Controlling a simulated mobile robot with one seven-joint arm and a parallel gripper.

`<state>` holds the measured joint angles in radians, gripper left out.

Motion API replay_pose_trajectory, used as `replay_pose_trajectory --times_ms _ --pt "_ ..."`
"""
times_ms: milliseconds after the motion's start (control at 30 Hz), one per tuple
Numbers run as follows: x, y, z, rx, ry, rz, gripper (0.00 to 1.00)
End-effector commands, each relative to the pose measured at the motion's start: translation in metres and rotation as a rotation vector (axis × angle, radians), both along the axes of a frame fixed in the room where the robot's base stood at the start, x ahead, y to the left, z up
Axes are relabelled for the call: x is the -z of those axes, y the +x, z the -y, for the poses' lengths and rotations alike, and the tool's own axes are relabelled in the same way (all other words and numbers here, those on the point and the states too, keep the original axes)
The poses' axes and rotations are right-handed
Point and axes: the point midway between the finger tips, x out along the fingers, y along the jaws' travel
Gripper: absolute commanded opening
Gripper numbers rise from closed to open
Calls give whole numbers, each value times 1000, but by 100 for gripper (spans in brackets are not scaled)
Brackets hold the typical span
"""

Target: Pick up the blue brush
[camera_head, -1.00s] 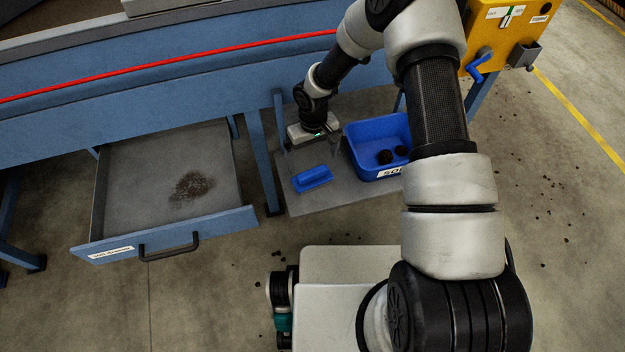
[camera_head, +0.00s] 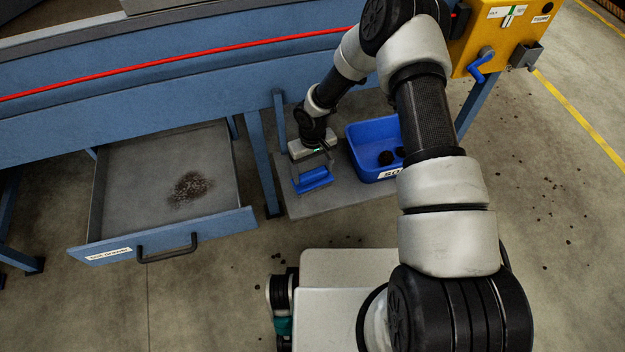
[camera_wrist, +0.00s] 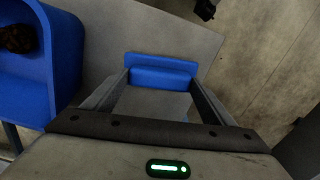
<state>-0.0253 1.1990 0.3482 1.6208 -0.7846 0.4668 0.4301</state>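The blue brush (camera_head: 314,180) lies on a low grey shelf (camera_head: 345,196) beneath the blue machine. My gripper (camera_head: 313,172) is just above and behind the brush in the head view. In the wrist view the brush (camera_wrist: 160,72) lies across the space ahead of my open fingers (camera_wrist: 160,82), with a finger near each of its ends. I cannot tell whether the fingertips touch it.
A blue bin (camera_head: 368,150) with dark lumps stands right of the brush, close to my gripper; it also shows in the wrist view (camera_wrist: 62,50). A machine leg (camera_head: 262,165) stands to the left. An open drawer (camera_head: 120,190) with dark dirt is further left.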

Motion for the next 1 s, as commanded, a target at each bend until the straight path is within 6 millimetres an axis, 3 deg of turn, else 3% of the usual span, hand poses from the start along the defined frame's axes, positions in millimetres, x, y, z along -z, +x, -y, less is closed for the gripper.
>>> replay_pose_trajectory --times_ms 33,167,467,800,1000 --pt "0 0 0 0 0 0 61" --pt "0 0 0 0 0 0 39" --pt "-7 1 0 0 1 2 38" --pt "-71 1 0 -1 0 3 38" --pt "-96 0 0 -1 0 1 38"
